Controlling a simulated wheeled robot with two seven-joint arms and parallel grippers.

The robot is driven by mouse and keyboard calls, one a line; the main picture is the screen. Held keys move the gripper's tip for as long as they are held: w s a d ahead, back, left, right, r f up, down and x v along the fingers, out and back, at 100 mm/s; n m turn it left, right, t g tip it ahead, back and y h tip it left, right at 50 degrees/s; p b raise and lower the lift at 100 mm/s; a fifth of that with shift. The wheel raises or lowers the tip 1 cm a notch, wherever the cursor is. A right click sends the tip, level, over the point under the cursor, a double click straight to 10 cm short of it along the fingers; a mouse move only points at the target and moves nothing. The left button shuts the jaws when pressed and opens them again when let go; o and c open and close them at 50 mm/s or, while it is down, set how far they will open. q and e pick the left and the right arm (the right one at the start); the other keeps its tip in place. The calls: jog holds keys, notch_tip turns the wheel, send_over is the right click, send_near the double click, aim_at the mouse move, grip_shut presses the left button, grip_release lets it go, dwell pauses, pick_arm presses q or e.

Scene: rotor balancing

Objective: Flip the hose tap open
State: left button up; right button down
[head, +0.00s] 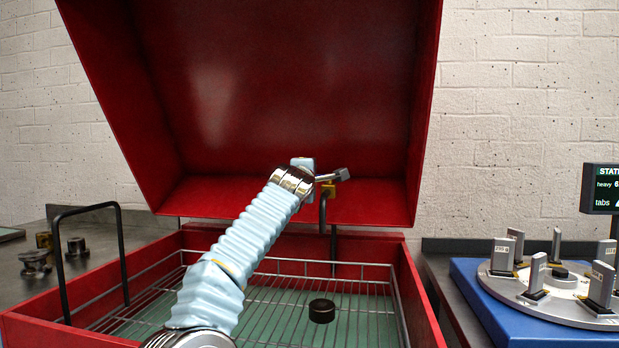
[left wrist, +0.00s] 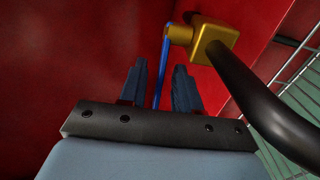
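The hose tap has a brass body (left wrist: 213,42) on a black hose (left wrist: 262,100) in the left wrist view. Its thin blue lever (left wrist: 163,68) points down toward my gripper, against the red wall. In the head view, the brass tap (head: 328,189) shows small at the back of the red washer, above a dark upright pipe; the lever is hidden there. My left gripper (left wrist: 160,76) is open. Its two dark fingers stand either side of the lever, with visible gaps. In the head view, my arm mostly hides this gripper. My right gripper is not in view.
The red washer (head: 415,305) has its lid (head: 290,90) raised. Inside, a wire basket (head: 365,312) holds a black round part (head: 321,311). A black handle (head: 121,255) rises at the left. A rotor with several upright tabs (head: 535,308) stands on a blue base at the right.

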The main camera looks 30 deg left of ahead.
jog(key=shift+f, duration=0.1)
